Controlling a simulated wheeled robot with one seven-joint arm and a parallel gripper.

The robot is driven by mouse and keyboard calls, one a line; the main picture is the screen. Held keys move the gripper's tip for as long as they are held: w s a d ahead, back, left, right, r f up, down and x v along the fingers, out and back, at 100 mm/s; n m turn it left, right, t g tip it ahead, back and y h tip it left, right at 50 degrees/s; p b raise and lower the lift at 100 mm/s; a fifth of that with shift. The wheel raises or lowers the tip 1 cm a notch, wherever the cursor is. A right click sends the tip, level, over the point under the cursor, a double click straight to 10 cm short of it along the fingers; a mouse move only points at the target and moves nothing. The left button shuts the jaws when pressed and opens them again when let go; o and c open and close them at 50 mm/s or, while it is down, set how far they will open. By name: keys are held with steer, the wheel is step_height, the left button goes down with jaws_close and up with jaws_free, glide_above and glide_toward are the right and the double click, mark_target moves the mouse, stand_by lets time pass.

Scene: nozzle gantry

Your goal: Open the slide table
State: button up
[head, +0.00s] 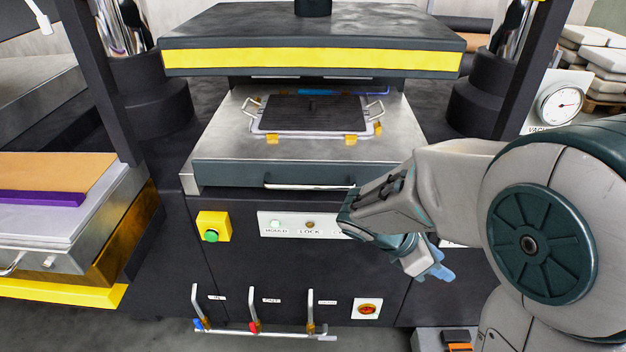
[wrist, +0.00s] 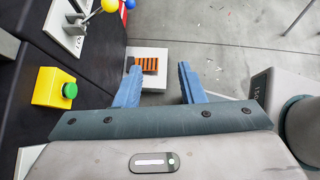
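The slide table (head: 215,148) is a steel-topped drawer-like slab with a dark front panel, under the yellow-striped upper plate of the press. A bar handle (head: 290,186) runs along its front panel; its right end is close to or behind my arm in the head view. On the slab lies a dark plate in a light frame with handles (head: 312,113). My gripper (head: 438,268) is below and right of the handle, in front of the machine's dark front, pointing down. In the wrist view my gripper (wrist: 158,84) has its blue fingers wide apart with nothing between them.
A yellow box with a green button (head: 211,234) is on the machine front, left of a label panel (head: 285,225). Three levers (head: 253,310) and a red button (head: 368,309) sit lower. A side table (head: 60,235) stands left. A white block with an orange grate (wrist: 148,66) is on the floor.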

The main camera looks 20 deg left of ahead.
steer(key=w+a+n+t+h, duration=0.2)
steer(key=w+a+n+t, duration=0.2)
steer(key=a+n, duration=0.35)
steer(key=n+t+y, duration=0.8)
steer(key=n+t, duration=0.5)
steer(key=n, duration=0.8)
glide_toward(308, 185)
steer(key=x, duration=0.3)
steer(key=p+x, duration=0.1)
steer(key=x, duration=0.2)
steer(key=p+x, duration=0.1)
steer(key=x, duration=0.3)
steer(key=shift+w+f, duration=0.15)
steer(key=shift+f, duration=0.25)
jaws_close()
